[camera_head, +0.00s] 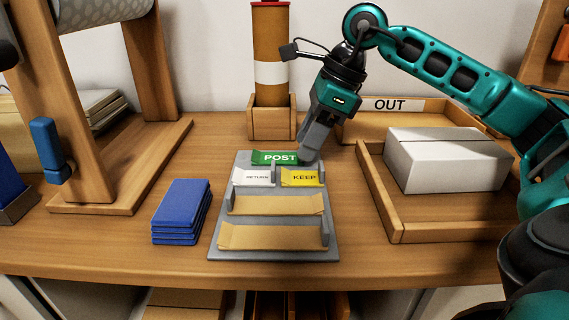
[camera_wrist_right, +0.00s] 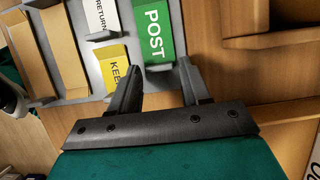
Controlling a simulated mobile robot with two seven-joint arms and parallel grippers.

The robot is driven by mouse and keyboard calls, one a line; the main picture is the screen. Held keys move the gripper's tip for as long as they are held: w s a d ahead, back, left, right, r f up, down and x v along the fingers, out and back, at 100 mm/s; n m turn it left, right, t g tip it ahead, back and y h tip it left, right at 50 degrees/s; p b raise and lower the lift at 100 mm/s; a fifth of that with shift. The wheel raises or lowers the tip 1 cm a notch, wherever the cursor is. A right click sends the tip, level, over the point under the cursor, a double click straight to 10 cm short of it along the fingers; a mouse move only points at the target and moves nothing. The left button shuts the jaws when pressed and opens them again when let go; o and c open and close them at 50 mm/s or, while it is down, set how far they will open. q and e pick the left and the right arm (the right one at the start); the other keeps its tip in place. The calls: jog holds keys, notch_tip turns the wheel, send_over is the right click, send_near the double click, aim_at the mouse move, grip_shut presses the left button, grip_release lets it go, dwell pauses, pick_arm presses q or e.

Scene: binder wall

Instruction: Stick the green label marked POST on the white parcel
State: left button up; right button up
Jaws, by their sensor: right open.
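The green POST label (camera_head: 274,158) lies at the top of the grey label holder (camera_head: 231,205), above the white RETURN label (camera_head: 254,178) and the yellow KEEP label (camera_head: 302,178). My right gripper (camera_head: 309,156) is at the right end of the green label. In the right wrist view the green label (camera_wrist_right: 153,35) extends between and beyond my open fingers (camera_wrist_right: 160,82); I cannot tell whether they touch it. The white parcel (camera_head: 446,158) sits in the wooden tray (camera_head: 450,233) at the right. My left gripper is not in view.
A stack of blue pads (camera_head: 182,210) lies left of the holder. A wooden frame with a roll stands at the far left. A brown tube (camera_head: 271,40) stands in a wooden box behind the holder. An OUT sign (camera_head: 390,105) marks the back of the tray area.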

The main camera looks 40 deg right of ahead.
jog(key=shift+w+a+f, duration=0.15)
jog(key=shift+a+f, duration=0.1)
jog(key=shift+f, duration=0.35)
jog(key=shift+c, duration=0.3)
jog(key=shift+r, duration=0.1)
jog(key=c, duration=0.6)
